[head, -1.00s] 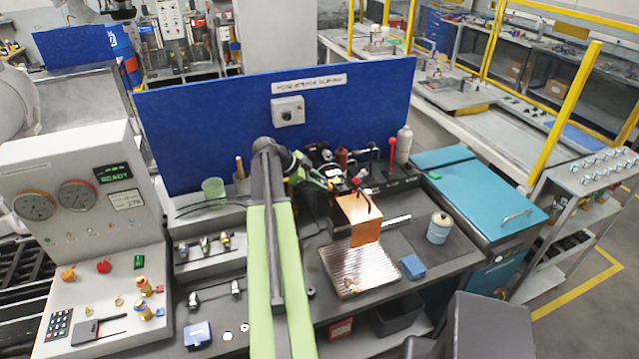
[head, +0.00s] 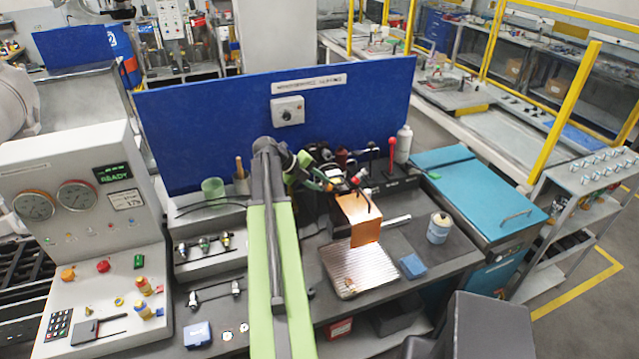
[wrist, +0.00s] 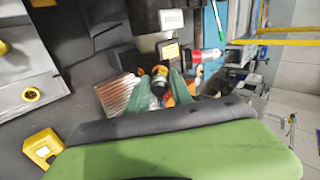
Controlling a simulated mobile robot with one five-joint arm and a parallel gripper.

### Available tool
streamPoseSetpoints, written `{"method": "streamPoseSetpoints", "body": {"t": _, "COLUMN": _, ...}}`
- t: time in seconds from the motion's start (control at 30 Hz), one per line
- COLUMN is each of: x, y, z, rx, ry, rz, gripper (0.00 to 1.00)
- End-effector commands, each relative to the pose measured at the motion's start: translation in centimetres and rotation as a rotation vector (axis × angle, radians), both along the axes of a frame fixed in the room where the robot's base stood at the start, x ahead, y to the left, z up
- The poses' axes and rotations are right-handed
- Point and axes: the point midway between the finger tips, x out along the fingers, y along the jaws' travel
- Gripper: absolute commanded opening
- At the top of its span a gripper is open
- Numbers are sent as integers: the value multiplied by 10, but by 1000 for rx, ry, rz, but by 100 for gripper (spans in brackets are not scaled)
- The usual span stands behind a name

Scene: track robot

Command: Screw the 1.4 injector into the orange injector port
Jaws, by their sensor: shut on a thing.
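My gripper (wrist: 160,92) is shut on a small dark piece with an orange-yellow band, which I take to be the injector (wrist: 160,73); its 1.4 marking cannot be read. In the head view my gripper (head: 328,184) is at the back of the bench, just left of and above the upright orange block (head: 359,219). The orange port itself cannot be made out, and my gripper and arm partly cover that area. I cannot tell whether the injector touches a port.
A ribbed metal plate (head: 343,268) lies before the orange block. A rack of injector-like parts (head: 204,243) stands left of my arm. A blue panel (head: 230,120) closes off the back.

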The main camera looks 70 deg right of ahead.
Motion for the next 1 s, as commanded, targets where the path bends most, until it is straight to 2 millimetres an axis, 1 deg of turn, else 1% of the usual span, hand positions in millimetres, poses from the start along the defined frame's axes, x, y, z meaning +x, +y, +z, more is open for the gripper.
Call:
{"method": "streamPoseSetpoints", "body": {"t": 0.1, "x": -1, "y": 0, "z": 0, "rx": -37, "ry": -33, "rz": -50, "gripper": 0}}
{"method": "streamPoseSetpoints", "body": {"t": 0.27, "x": -1, "y": -1, "z": 0, "rx": -39, "ry": -33, "rz": -51, "gripper": 0}}
{"method": "streamPoseSetpoints", "body": {"t": 0.3, "x": -1, "y": -1, "z": 0, "rx": -39, "ry": -33, "rz": -51, "gripper": 26}}
{"method": "streamPoseSetpoints", "body": {"t": 0.4, "x": -1, "y": -1, "z": 0, "rx": -39, "ry": -33, "rz": -50, "gripper": 39}}
{"method": "streamPoseSetpoints", "body": {"t": 0.5, "x": -1, "y": -1, "z": 0, "rx": -38, "ry": -32, "rz": -49, "gripper": 50}}
{"method": "streamPoseSetpoints", "body": {"t": 0.7, "x": 0, "y": 0, "z": 0, "rx": -37, "ry": -32, "rz": -48, "gripper": 50}}
{"method": "streamPoseSetpoints", "body": {"t": 0.8, "x": 0, "y": 0, "z": 0, "rx": -37, "ry": -32, "rz": -48, "gripper": 42}}
{"method": "streamPoseSetpoints", "body": {"t": 1.0, "x": 0, "y": 0, "z": 0, "rx": -37, "ry": -31, "rz": -48, "gripper": 42}}
